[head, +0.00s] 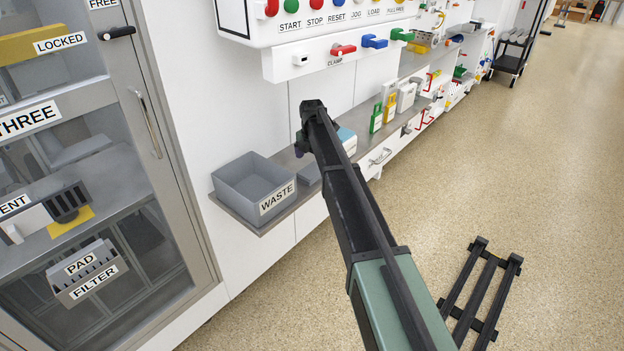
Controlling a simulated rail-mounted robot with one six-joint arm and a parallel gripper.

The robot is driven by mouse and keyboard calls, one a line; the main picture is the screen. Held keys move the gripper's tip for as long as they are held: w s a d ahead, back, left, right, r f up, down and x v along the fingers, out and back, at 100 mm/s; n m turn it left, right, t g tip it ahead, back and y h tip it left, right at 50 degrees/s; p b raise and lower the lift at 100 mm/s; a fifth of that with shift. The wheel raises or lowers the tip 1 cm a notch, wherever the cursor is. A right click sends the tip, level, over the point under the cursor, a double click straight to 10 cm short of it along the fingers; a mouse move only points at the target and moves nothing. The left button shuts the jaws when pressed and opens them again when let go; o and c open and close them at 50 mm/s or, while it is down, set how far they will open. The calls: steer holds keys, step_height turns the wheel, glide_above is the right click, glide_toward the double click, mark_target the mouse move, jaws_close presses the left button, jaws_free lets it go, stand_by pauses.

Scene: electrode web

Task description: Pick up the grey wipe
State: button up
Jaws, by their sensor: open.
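A flat grey piece (309,173), which may be the grey wipe, lies on the narrow shelf just right of the WASTE bin. It is partly hidden by my arm, so I cannot tell its full shape. My gripper (300,150) is at the far end of my arm, above the shelf and near this piece. It is open. The fingers are small and dark here, and I see nothing held between them.
The open grey WASTE bin (255,184) stands left of my gripper. A white box with a blue top (347,141) is just right of my arm. A control panel with a CLAMP lever (342,50) overhangs the shelf. A glass-doored cabinet (165,215) stands left.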

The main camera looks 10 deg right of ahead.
mark_target(312, 170)
step_height(312, 170, down, 5)
steer(key=b, duration=0.4)
steer(key=shift+r, duration=0.2)
steer(key=c, duration=1)
